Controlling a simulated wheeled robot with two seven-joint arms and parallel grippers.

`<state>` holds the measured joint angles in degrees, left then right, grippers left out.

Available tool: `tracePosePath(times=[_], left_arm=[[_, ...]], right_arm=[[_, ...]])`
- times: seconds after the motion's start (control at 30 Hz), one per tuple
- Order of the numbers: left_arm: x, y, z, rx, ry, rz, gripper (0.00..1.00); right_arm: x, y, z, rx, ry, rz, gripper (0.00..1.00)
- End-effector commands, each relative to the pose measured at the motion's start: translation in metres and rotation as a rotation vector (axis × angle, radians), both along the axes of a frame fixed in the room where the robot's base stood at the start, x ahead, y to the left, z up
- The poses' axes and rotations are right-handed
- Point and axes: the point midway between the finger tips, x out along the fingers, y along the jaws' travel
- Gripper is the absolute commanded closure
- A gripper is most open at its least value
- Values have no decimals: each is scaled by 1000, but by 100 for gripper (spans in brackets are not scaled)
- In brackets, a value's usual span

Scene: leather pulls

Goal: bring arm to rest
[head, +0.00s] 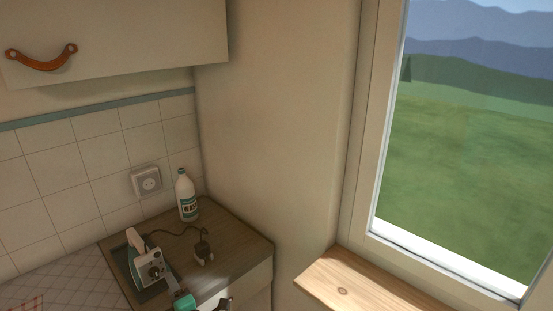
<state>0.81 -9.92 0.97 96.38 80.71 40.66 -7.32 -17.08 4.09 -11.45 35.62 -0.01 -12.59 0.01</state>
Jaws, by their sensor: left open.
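The rest of my left arm is mostly below the picture. My right gripper is not in view.
A white bottle (187,196) stands behind, near a wall socket (147,181). A cabinet with a leather pull (41,62) hangs above. A wooden sill (350,286) lies right.

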Motion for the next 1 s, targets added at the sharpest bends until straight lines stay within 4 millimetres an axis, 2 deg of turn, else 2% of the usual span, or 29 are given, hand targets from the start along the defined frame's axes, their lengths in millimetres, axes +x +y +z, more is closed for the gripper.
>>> tracePosePath(times=[0.07, 0.2, 0.37, 0.5, 0.6, 0.7, 0.83, 1.0], left_arm=[[-2, -11, 15, 97, -8, -106, 49], [-8, -47, 38, 309, 12, -343, 49], [-27, -95, 44, 540, 95, -612, 49], [-55, -132, 30, 724, 224, -835, 49], [-81, -152, 13, 842, 345, -984, 49], [-111, -163, -8, 943, 491, -1118, 49], [-157, -164, -36, 1051, 713, -1272, 49], [-218, -147, -63, 1131, 1020, -1413, 49]], right_arm=[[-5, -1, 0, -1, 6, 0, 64], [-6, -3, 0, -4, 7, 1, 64], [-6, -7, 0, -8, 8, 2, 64], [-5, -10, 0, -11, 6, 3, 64], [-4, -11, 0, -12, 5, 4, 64], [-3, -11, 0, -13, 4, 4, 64], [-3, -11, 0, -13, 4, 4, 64], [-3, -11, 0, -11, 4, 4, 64]])
